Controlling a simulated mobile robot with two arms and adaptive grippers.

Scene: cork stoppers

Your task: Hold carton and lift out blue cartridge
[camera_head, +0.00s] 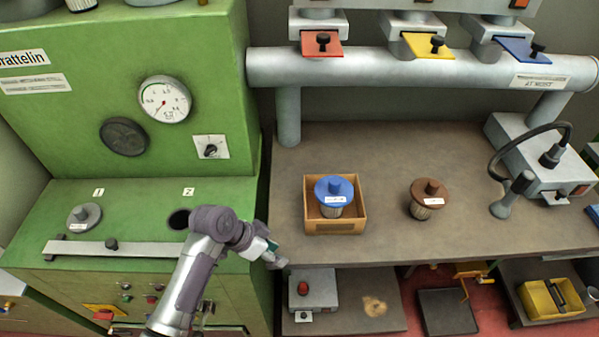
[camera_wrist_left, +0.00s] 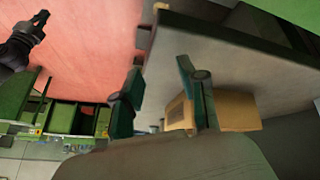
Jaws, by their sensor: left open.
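The carton (camera_head: 336,226) is an open tan box on the brown bench. The blue cartridge (camera_head: 335,188), with a wide blue lid, a knob and a pale label, stands upright in it. My left gripper (camera_head: 273,256) is open and empty at the bench's front left edge, left of and nearer than the carton, not touching it. In the left wrist view its two green fingers (camera_wrist_left: 160,100) are apart, and the tan carton (camera_wrist_left: 238,111) shows beyond the right finger. The blue cartridge cannot be made out there.
A brown cartridge (camera_head: 428,200) stands right of the carton. The green machine (camera_head: 140,215) with a lidded port and an open hole is on the left. A grey pipe (camera_head: 420,70) runs above the bench, and a hose (camera_head: 540,130) is at right. The bench between is clear.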

